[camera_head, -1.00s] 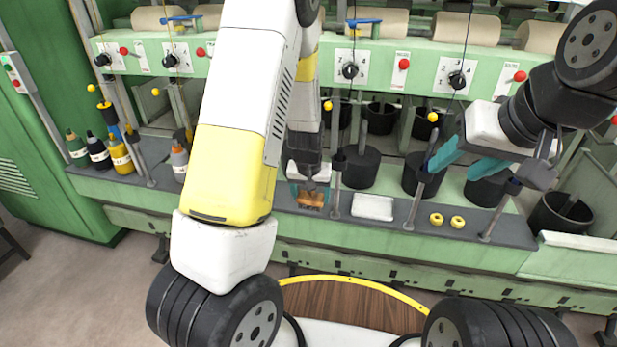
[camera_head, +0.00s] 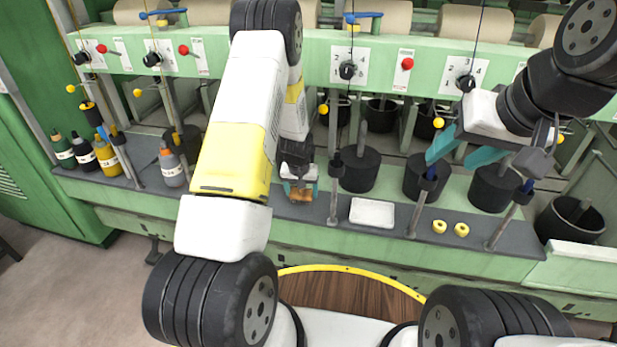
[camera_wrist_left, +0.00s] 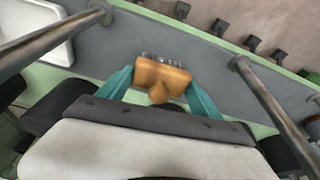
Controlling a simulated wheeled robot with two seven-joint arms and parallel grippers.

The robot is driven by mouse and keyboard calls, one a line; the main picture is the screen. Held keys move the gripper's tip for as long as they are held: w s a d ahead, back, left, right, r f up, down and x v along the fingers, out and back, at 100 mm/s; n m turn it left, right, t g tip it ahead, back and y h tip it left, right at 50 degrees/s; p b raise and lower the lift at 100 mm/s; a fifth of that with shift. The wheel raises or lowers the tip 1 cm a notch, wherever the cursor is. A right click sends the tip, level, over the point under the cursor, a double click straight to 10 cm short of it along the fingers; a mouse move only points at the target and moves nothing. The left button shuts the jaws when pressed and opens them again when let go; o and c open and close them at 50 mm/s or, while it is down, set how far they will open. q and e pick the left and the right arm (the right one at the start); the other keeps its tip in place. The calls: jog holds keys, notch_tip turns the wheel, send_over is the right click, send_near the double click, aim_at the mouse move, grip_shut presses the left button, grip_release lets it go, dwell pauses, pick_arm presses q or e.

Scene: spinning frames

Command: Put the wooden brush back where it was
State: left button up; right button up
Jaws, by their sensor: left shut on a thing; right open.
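The wooden brush (camera_head: 300,194) is small and orange-brown, and it is at the grey shelf of the green machine, left of the white tray. In the left wrist view the brush (camera_wrist_left: 160,78) sits between the two teal fingers, bristles pointing away from me. My left gripper (camera_wrist_left: 158,90) is shut on it; in the head view this gripper (camera_head: 299,184) points down at the shelf and partly hides the brush. I cannot tell whether the brush touches the shelf. My right gripper (camera_head: 458,150) is open and empty, above the shelf near the black pots.
A white tray (camera_head: 372,212) and two yellow rings (camera_head: 450,228) lie on the grey shelf (camera_head: 400,238). Several bottles (camera_head: 108,158) stand at its left. Upright metal posts (camera_head: 334,195) rise beside my left gripper. Black pots (camera_head: 358,170) stand behind.

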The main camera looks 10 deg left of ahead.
aim_at(299, 194)
pick_arm(q)
jog(key=shift+w+a+f, duration=0.1)
jog(key=shift+w+a, duration=0.5)
jog(key=shift+w, duration=0.3)
jog(key=shift+s+x, duration=0.15)
jog(key=shift+x, duration=0.7)
jog(key=shift+s+x, duration=0.2)
jog(key=shift+x, duration=0.7)
jog(key=shift+f, duration=0.15)
jog(key=o, duration=1.5)
jog(key=shift+c, duration=0.2)
jog(key=v, duration=1.2)
